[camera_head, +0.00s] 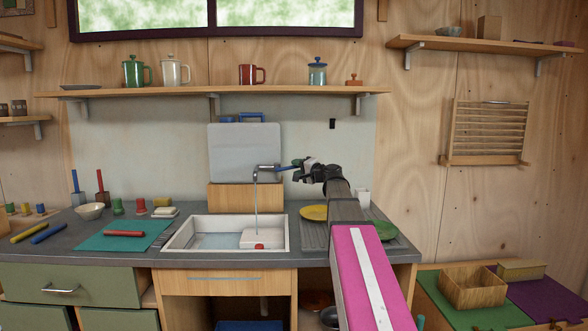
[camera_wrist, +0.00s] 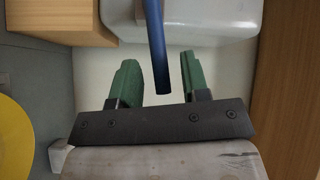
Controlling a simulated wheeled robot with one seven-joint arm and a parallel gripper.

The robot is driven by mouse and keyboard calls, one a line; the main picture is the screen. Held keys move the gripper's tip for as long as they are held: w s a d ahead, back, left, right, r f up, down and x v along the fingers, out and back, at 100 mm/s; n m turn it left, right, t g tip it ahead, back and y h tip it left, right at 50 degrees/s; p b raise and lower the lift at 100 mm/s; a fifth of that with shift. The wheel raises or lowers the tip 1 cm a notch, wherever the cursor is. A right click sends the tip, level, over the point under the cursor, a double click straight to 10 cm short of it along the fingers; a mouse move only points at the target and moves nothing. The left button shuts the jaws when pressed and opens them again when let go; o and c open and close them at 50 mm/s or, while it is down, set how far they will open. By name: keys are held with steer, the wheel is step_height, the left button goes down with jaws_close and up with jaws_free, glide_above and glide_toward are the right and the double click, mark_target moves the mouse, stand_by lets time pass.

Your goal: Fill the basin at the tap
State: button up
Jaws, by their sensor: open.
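The white basin (camera_head: 175,240) is set into the grey counter, with some pale bluish water in it. A thin stream of water (camera_head: 257,195) falls into it from the grey tap (camera_head: 266,168). The tap's blue lever (camera_head: 286,168) sticks out to the right toward my gripper (camera_head: 300,166). In the wrist view the blue lever (camera_wrist: 158,45) reaches in between the two green fingers of my gripper (camera_wrist: 160,80). The fingers are open, with gaps on both sides of the lever. A small red round piece (camera_head: 259,246) shows at the basin's front, beside a white block.
Behind the tap stand a wooden box (camera_head: 230,196) and a grey board (camera_head: 243,150). A yellow plate (camera_head: 314,212) and a green plate (camera_head: 385,230) lie right of the basin. A teal mat (camera_head: 110,240) lies left. A shelf with mugs (camera_head: 210,92) runs above.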

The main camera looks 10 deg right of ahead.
steer(key=shift+x, duration=1.1)
jaws_close()
steer(key=shift+r, duration=0.1)
